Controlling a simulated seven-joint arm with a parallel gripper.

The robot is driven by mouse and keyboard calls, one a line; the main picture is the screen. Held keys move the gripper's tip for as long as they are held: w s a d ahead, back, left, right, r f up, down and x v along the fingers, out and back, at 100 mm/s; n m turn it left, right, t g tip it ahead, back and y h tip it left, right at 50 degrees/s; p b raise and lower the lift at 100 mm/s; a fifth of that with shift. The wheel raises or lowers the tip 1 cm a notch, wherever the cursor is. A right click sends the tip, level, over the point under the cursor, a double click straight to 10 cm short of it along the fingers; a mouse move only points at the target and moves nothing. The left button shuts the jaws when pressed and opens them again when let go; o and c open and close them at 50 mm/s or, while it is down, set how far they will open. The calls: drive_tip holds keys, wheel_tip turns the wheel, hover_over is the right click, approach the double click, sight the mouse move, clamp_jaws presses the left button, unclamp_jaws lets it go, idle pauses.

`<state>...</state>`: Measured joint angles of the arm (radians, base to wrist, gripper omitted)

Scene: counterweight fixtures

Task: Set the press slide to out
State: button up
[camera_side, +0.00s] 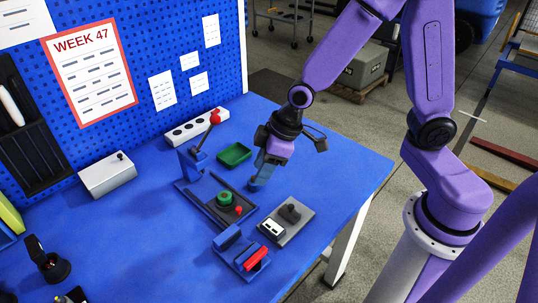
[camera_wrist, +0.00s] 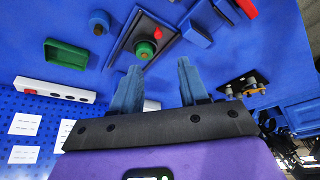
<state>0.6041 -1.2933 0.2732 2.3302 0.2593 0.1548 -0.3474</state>
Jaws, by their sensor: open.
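A dark rectangular frame (camera_side: 207,212) lies on the blue table and carries a round green knob (camera_side: 225,198) and a small red knob (camera_side: 238,210). It looks like the press slide, but no label shows this. In the wrist view the green knob (camera_wrist: 145,50) and red knob (camera_wrist: 158,33) sit beyond my fingers.
A green tray (camera_side: 234,154) lies behind the frame. A grey box with a dark knob (camera_side: 290,212) stands at right, and a blue block with a red handle (camera_side: 256,257) in front. A white strip (camera_side: 196,127) and pegboard (camera_side: 150,60) are behind. The right table corner is clear.

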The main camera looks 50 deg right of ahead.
drive_tip(key=shift+v, duration=1.7)
drive_tip(key=shift+s, duration=0.1)
drive_tip(key=s+d+r+n+g+h, duration=0.1)
drive_tip(key=s+d, duration=0.3)
drive_tip(key=s, duration=0.5)
drive_tip(key=s+d+r+n+g+h, duration=0.1)
drive_tip(key=s+d+r+n, duration=0.1)
drive_tip(key=s, duration=0.8)
drive_tip(key=shift+s+d+r+n+g+h, duration=0.15)
drive_tip(key=shift+d+r+n+g+h, duration=0.2)
drive_tip(key=shift+d+r, duration=0.7)
